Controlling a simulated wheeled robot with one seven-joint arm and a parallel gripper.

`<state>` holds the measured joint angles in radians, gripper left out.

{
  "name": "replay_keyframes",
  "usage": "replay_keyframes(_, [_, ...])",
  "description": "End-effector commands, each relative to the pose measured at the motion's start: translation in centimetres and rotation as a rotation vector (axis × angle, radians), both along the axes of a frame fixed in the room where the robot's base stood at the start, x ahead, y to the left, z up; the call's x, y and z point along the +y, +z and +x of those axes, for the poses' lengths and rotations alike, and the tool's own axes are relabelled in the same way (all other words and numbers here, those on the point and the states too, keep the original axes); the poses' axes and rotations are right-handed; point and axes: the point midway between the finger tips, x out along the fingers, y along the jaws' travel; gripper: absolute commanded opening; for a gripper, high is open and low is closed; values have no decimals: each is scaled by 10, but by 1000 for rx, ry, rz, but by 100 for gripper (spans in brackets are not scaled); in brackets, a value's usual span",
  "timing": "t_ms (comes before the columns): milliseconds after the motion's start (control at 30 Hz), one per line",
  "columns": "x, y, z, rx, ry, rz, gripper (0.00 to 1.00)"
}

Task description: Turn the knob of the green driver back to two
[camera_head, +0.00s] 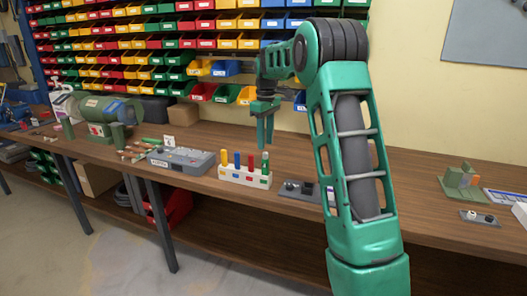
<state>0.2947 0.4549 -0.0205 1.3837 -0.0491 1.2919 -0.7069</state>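A white rack (236,178) stands on the workbench, holding several upright drivers in a row. The green driver (265,162) is at the right end of the row, with a pale top. A yellow driver (237,160), a blue one (224,157) and a red one (250,161) stand to its left. My gripper (265,143) points down just above the green driver. Its two fingers look apart with nothing between them. Whether they touch the driver's top cannot be told. The knob's setting is too small to read.
A grey box (181,160) with a small numbered card stands left of the rack. A small dark block (297,188) lies to its right, near my arm. Colored bins (226,68) hang on the wall behind. A green fixture (461,178) stands at the far right.

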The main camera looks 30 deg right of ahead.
Motion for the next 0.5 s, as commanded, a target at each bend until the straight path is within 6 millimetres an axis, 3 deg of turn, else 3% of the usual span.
replay_keyframes(200, [0,-31,0,2,0,1,35])
replay_keyframes(500, [0,-42,0,-1,1,0,35])
